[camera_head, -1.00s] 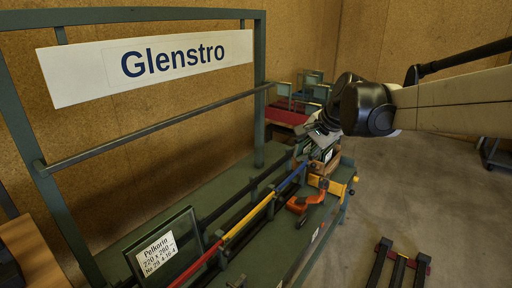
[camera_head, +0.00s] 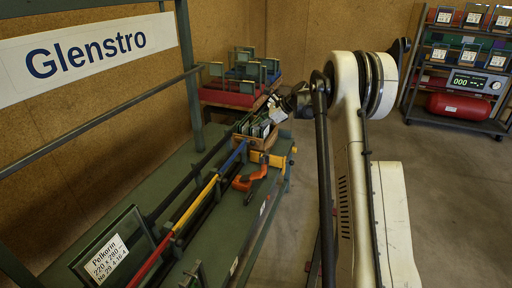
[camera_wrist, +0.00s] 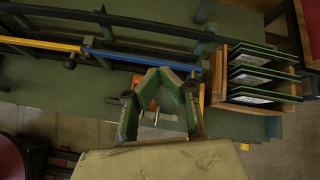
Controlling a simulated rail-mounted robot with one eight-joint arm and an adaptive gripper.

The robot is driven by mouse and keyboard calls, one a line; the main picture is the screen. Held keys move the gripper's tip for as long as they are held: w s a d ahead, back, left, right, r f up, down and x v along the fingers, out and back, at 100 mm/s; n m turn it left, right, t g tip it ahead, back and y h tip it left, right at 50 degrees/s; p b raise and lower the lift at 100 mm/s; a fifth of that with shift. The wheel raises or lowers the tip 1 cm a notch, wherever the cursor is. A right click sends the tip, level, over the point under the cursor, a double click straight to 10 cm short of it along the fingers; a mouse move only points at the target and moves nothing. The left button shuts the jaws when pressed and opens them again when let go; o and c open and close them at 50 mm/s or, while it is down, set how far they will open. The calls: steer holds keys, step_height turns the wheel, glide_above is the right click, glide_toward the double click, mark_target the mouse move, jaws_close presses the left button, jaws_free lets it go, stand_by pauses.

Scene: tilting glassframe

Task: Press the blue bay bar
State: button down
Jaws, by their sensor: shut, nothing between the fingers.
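The blue bay bar (camera_head: 234,156) lies along the front rail of the green bench, at the far end of a line with a yellow bar (camera_head: 194,202) and a red bar (camera_head: 146,264). In the wrist view the blue bar (camera_wrist: 140,59) runs across the upper middle, right of the yellow bar. My gripper (camera_wrist: 163,75) is shut and empty, its fingertips just by the blue bar's right half in the picture. I cannot tell whether they touch it.
A wooden box (camera_wrist: 218,76) with several green-edged panes stands just right of my fingers. An orange tool (camera_head: 250,178) lies on the bench (camera_head: 214,228). A framed pane (camera_head: 110,252) leans near the front. A rack (camera_head: 455,115) stands at the back right.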

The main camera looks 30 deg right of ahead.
steer(key=w+d+f+m+t+y+p, duration=0.1)
steer(key=d+f+m, duration=0.4)
steer(key=d+f, duration=0.5)
step_height(320, 180, down, 2)
steer(key=shift+w+f+y, duration=0.25)
steer(key=shift+w+y, duration=0.25)
steer(key=shift+w, duration=0.2)
steer(key=b+x, duration=0.2)
steer(key=x, duration=0.8)
steer(key=shift+r, duration=0.2)
